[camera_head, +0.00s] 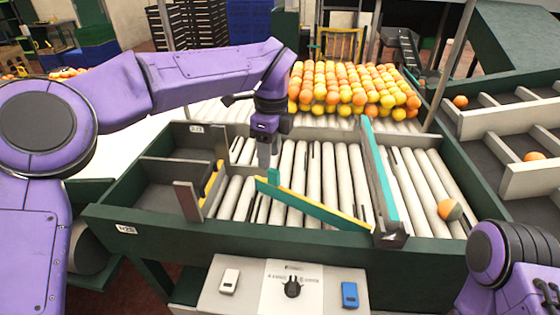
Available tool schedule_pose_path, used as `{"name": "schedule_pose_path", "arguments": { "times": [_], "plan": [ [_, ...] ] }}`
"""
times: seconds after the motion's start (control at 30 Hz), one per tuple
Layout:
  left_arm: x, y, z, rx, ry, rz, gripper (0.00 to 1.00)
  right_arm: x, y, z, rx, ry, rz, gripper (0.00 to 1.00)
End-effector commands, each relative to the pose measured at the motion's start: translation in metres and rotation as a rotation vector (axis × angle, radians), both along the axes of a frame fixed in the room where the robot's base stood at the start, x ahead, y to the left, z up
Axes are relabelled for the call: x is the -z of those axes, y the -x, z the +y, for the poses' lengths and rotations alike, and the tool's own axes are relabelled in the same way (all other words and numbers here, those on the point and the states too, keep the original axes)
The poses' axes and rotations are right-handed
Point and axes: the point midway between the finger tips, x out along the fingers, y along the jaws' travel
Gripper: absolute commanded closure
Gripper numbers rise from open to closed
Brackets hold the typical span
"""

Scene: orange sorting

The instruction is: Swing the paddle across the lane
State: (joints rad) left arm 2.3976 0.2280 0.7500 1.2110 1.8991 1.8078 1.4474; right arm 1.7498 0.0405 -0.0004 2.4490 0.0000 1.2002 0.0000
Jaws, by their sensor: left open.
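The paddle (318,208) is a long bar with a teal face and a yellow top edge. It lies slantwise over the white rollers of the lane (313,165), from the upper left down to the front right. A small teal upright tab (273,178) stands near its left end. My left gripper (268,160) points down just above and behind this tab, with its jaws open. Whether the fingers touch the tab cannot be told. My right arm shows at the lower right, but its fingertips are not seen.
A teal divider (380,170) separates the lane from a narrower right roller lane, where an orange with a greenish patch (449,210) sits. Many oranges (350,88) lie massed behind. Grey bins (165,185) flank the left. A front panel (292,283) holds a knob and two small devices.

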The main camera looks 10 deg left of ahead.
Motion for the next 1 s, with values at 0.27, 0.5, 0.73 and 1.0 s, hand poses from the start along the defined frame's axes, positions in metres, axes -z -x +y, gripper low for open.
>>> {"name": "schedule_pose_path", "arguments": {
  "times": [0.27,0.5,0.73,1.0],
  "plan": [
    [-0.026,0.006,-0.010,0.011,-0.004,-0.005,0.55,-0.015,0.000,0.000,-0.001,-0.001,0.002,0.57],
    [-0.023,0.003,-0.009,0.010,-0.005,-0.001,0.55,-0.014,0.000,0.000,0.000,-0.001,0.001,0.57],
    [-0.024,0.004,-0.009,0.011,-0.003,-0.002,0.55,-0.011,0.000,0.000,-0.001,0.000,0.001,0.57],
    [-0.057,0.000,-0.009,0.008,-0.003,-0.005,0.55,-0.006,0.000,0.000,-0.001,0.000,0.001,0.57]
  ]
}}
